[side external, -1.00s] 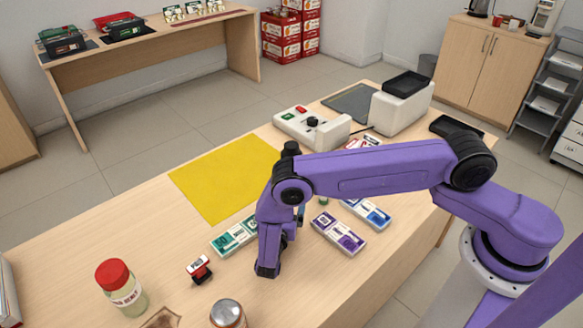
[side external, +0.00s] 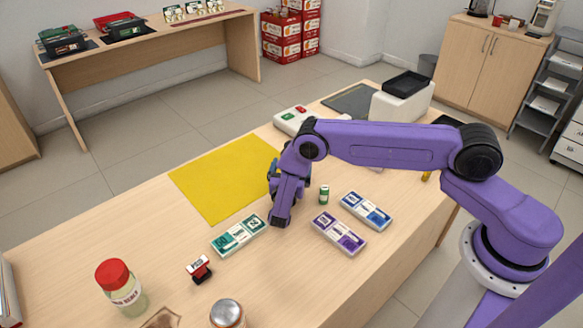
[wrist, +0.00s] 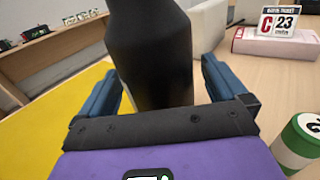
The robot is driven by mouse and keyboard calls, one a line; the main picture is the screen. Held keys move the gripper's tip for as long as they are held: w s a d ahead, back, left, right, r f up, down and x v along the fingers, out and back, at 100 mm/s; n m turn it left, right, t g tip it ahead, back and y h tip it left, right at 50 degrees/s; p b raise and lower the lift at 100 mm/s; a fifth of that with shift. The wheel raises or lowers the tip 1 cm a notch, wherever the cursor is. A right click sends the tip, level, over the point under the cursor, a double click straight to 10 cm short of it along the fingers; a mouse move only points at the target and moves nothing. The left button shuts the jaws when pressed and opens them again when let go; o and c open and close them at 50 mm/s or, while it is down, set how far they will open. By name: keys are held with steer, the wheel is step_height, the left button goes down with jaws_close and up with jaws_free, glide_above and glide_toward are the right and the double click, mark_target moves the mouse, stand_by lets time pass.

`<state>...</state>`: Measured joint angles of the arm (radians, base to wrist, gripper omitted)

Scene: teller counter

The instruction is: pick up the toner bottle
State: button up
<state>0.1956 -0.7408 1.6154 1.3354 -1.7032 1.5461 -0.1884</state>
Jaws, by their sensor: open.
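The toner bottle appears to be the tall black bottle (wrist: 152,50) in the wrist view, upright, with its top cut off by the frame. It stands between the two blue fingers of my gripper (wrist: 158,72). The fingers are open, with a visible gap on the right side. In the side external view my gripper (side external: 274,176) is low over the counter near the right edge of the yellow mat (side external: 215,180), mostly hidden behind my arm. The bottle is hidden there too.
A small green-and-white cylinder (side external: 324,195) stands right of my gripper, also in the wrist view (wrist: 302,140). Banknote bundles (side external: 238,235) lie nearby. A calendar (wrist: 281,21) stands on a pink box (wrist: 270,42) behind. A red-capped jar (side external: 122,290) and stamp (side external: 199,269) stand in front.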

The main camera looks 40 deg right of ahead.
steer(key=shift+x, duration=1)
steer(key=shift+a, duration=0.1)
steer(key=c, duration=1.3)
steer(key=shift+r, duration=0.15)
